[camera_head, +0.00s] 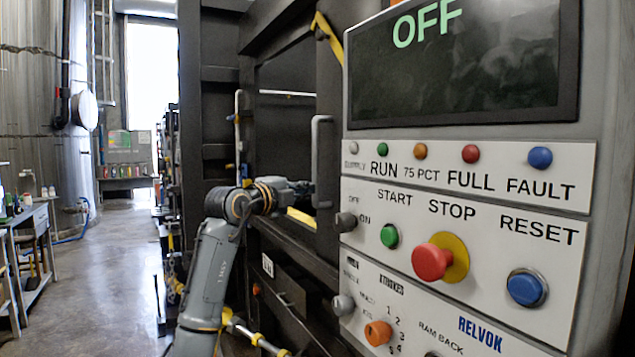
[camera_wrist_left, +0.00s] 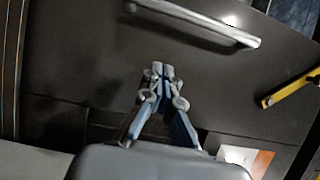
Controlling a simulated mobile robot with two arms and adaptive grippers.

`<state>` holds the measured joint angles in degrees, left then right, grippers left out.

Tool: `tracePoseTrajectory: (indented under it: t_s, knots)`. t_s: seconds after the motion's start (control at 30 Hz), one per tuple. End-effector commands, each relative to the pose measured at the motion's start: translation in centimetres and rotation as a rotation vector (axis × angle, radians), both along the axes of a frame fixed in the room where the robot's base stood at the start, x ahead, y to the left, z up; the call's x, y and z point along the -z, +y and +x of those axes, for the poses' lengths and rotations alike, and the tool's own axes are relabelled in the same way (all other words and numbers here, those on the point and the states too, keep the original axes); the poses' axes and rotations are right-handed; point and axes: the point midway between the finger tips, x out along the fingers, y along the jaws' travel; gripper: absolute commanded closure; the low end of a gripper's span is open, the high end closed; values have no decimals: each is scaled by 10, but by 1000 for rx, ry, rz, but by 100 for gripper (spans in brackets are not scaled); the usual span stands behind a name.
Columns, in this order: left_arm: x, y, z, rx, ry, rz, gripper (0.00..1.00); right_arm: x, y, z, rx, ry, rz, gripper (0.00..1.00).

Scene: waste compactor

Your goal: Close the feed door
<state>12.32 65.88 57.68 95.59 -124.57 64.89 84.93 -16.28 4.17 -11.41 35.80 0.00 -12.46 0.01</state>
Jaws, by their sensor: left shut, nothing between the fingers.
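The feed door (camera_head: 328,235) is a dark panel seen at a steep angle beside the control panel, standing open next to a dark opening (camera_head: 285,130). Its grey bar handle (camera_head: 320,150) is upright in the head view. My left gripper (camera_head: 308,190) is near the lower end of this handle. In the left wrist view my gripper (camera_wrist_left: 163,72) is shut and empty in front of the dark door face (camera_wrist_left: 90,65). The handle (camera_wrist_left: 195,22) lies beyond the fingertips, apart from them. Whether the fingertips touch the door I cannot tell. My right gripper is not in view.
The control panel (camera_head: 460,205) with its buttons and a screen (camera_head: 460,70) reading OFF stands close on the right. A yellow bar (camera_wrist_left: 290,88) is to the right in the left wrist view. A workbench (camera_head: 30,225) stands far left; the floor (camera_head: 110,270) between is clear.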

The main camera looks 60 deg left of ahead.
Motion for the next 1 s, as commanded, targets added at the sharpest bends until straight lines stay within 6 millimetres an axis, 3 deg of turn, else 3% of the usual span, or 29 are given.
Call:
tracePoseTrajectory:
  t_s: [0.17,0.37,0.6,1.0]
  knots:
    - [-5,17,35,0,6,-1,100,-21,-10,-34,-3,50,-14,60]
    - [-5,35,73,0,6,-1,100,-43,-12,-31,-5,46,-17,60]
    - [-1,66,66,1,2,-2,100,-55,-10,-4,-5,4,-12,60]
    - [1,73,64,2,1,0,100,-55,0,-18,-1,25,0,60]
